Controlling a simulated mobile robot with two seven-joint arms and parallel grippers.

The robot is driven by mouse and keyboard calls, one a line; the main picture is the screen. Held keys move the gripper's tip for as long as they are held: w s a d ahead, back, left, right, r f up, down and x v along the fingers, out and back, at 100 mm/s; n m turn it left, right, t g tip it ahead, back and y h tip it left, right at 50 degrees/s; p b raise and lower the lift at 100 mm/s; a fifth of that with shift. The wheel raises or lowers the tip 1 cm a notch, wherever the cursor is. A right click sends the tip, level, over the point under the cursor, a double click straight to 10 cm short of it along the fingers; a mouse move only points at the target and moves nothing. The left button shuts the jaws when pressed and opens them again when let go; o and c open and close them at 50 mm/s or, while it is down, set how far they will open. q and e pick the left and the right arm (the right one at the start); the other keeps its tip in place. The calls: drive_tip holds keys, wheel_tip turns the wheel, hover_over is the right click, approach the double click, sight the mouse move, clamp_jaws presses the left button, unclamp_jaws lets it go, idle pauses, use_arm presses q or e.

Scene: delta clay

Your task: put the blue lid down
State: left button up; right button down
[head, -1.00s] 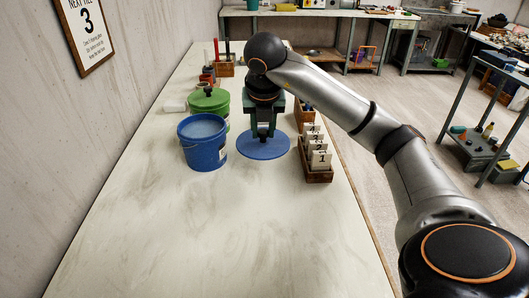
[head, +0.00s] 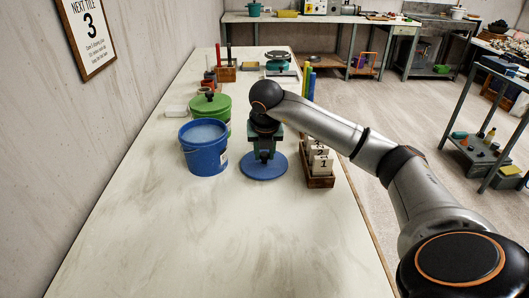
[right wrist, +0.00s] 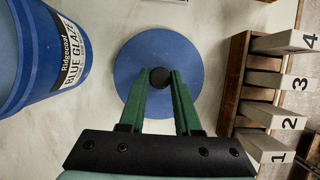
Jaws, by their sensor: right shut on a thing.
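The blue lid (head: 264,173) is a flat round disc with a dark knob (right wrist: 160,77) at its middle. My right gripper (head: 265,155) is shut on the knob from above. In the right wrist view its two green fingers (right wrist: 161,80) stand on either side of the knob, and the lid (right wrist: 160,45) looks level. The lid is at or just above the table top; I cannot tell whether it touches. The blue bucket (head: 205,157), labelled "Blue Glaze", stands open to the left of the lid, full of pale blue glaze. My left gripper is out of view.
A wooden rack of numbered tiles (head: 319,181) stands close to the right of the lid. A green lidded bucket (head: 222,107) stands behind the blue one. The near part of the table (head: 210,240) is clear.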

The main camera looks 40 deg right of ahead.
drive_tip(key=shift+f, duration=0.2)
drive_tip(key=c, duration=0.6)
unclamp_jaws()
drive_tip(key=shift+r, duration=0.15)
drive_tip(key=shift+r, duration=0.3)
drive_tip(key=p+v, duration=0.1)
drive_tip(key=v, duration=1)
drive_tip(key=shift+r, duration=0.25)
drive_tip(key=shift+a, duration=0.1)
